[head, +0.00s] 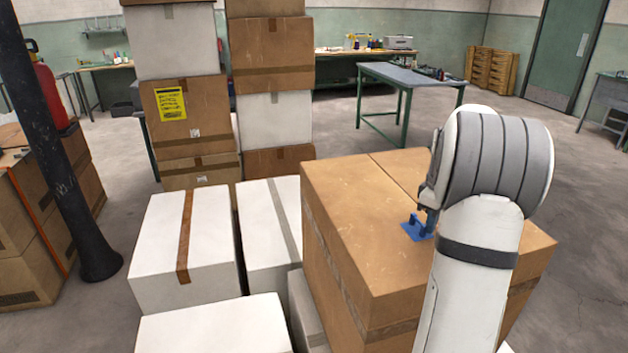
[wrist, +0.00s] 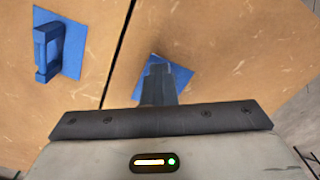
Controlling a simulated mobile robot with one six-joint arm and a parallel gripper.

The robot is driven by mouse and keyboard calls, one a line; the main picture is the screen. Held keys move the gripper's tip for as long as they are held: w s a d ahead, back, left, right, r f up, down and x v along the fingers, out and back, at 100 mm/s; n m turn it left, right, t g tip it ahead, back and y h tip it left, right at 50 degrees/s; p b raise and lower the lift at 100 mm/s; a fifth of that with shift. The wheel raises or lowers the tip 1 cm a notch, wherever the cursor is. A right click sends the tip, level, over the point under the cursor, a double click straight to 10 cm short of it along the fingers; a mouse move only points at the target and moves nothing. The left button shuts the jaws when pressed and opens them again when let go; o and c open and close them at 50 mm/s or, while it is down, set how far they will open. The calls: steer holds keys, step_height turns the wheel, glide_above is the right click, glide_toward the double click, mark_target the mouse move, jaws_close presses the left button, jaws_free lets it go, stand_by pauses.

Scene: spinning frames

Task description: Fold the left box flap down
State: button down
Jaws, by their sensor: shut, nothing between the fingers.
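A large brown cardboard box (head: 355,205) stands at the right in the head view. Both top flaps lie flat or nearly flat, with a dark seam between them. A blue handle on a square pad (head: 412,229) is on the near left flap. The wrist view shows one blue handle (wrist: 47,50) left of the seam and another blue pad (wrist: 180,75) right of it, partly hidden by my fingers. My gripper (wrist: 157,72) is shut and empty, pointing down over that pad. I cannot tell whether the fingertips touch it. My arm hides the box's right part in the head view.
White boxes (head: 185,245) stand close along the box's left side. Tall stacks of brown and white boxes (head: 272,55) rise behind them. A dark pole (head: 60,150) stands at far left. A grey-topped table (head: 410,77) is behind; open floor lies right.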

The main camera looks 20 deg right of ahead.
steer(key=shift+s+a+f, duration=0.25)
steer(key=shift+s+a, duration=0.1)
steer(key=shift+s, duration=0.15)
steer(key=shift+w+d, duration=0.15)
steer(key=shift+w, duration=0.05)
step_height(320, 180, up, 9)
steer(key=p, duration=0.7)
steer(key=s+a+r+m+t, duration=0.1)
steer(key=s+a+r+m, duration=0.2)
steer(key=a, duration=0.7)
steer(key=s+a+r+t, duration=0.15)
steer(key=s+a, duration=0.35)
steer(key=a, duration=0.5)
steer(key=s+a+f+m, duration=0.3)
steer(key=s+a, duration=0.8)
steer(key=s, duration=0.1)
steer(key=shift+t, duration=0.35)
